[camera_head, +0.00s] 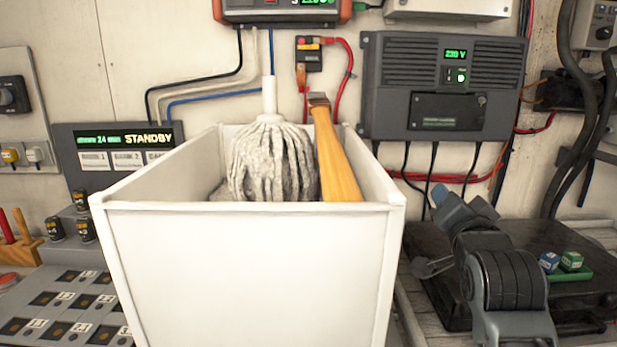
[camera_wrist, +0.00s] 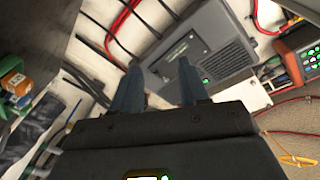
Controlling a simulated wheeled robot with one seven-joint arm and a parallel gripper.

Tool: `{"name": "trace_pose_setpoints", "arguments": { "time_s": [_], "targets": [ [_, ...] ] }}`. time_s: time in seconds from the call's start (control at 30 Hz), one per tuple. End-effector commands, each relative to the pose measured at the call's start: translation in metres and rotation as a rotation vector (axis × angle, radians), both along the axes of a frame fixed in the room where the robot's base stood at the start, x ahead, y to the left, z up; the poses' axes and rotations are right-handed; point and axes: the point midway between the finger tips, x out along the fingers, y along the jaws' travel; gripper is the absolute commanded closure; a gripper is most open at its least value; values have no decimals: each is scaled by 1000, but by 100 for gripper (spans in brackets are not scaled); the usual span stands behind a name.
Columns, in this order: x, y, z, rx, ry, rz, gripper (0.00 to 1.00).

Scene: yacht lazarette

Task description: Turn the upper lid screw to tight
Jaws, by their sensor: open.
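The dark grey wall unit (camera_head: 386,95) reads "230 V" and has a darker lid (camera_head: 447,112) on its lower front. A small round mark (camera_head: 482,101) at the lid's upper right corner may be the upper lid screw; its turn position is too small to read. In the wrist view the unit (camera_wrist: 225,42) appears tilted, with the lid (camera_wrist: 180,50) just beyond the fingertips. My gripper (camera_wrist: 160,66) is open and empty, its two blue-grey fingers apart. In the head view my gripper (camera_head: 441,194) is below the unit, apart from it.
A large white bin (camera_head: 250,275) with a mop (camera_head: 270,160) and a wooden-handled tool (camera_head: 337,155) fills the centre. Black and red cables hang below the unit. Blue and green blocks (camera_head: 571,261) lie at the right. A standby panel (camera_head: 120,150) is at the left.

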Motion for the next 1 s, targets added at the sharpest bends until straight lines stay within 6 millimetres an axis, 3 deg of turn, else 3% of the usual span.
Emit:
{"name": "trace_pose_setpoints", "arguments": {
  "time_s": [0.03, 0.2, 0.5, 0.73, 1.0],
  "targets": [
    [-15, -3, -24, -39, 19, 6, 56],
    [-64, -5, -82, -161, 58, 38, 56],
    [-166, -4, -160, -338, 125, 108, 56],
    [-253, 0, -199, -442, 172, 163, 56],
    [-356, 10, -217, -525, 224, 220, 56]
  ]
}}
